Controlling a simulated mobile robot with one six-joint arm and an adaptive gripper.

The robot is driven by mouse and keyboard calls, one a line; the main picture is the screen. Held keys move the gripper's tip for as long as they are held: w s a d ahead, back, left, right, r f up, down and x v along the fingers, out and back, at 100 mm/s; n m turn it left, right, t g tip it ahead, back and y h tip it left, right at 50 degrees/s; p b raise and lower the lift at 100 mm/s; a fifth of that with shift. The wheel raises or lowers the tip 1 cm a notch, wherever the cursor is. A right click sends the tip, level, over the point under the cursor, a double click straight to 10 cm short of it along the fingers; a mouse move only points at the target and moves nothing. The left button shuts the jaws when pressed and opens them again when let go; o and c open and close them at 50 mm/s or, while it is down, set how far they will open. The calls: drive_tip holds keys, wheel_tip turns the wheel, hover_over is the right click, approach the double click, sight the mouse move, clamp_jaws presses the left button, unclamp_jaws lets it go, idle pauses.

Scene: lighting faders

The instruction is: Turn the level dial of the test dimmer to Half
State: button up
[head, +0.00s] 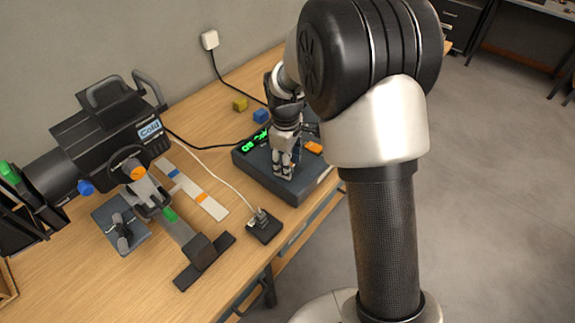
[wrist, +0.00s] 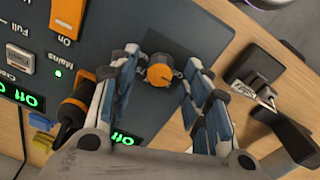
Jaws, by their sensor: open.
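The dimmer (head: 249,168) is a dark box on the wooden bench, with green lit displays. In the wrist view its panel (wrist: 205,35) carries an orange round dial (wrist: 160,73) with a dark pointer mark. The lettering around the dial is partly hidden and too small to read. My gripper (head: 284,173) is over the box, pointing down. In the wrist view its open blue-grey fingers stand on either side of the dial, with a gap on each side. In the head view my gripper hides the dial.
An orange Mains switch (wrist: 68,17) and a fader (wrist: 20,58) are on the same panel. A black socket block (head: 264,227) with a plug and cable stands near the box. A stage lantern (head: 110,125) fills the bench's left. Small yellow (head: 240,104) and blue (head: 261,115) blocks lie behind.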

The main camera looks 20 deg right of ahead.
drive_tip(key=shift+f, duration=0.3)
drive_tip(key=shift+c, duration=0.5)
clamp_jaws()
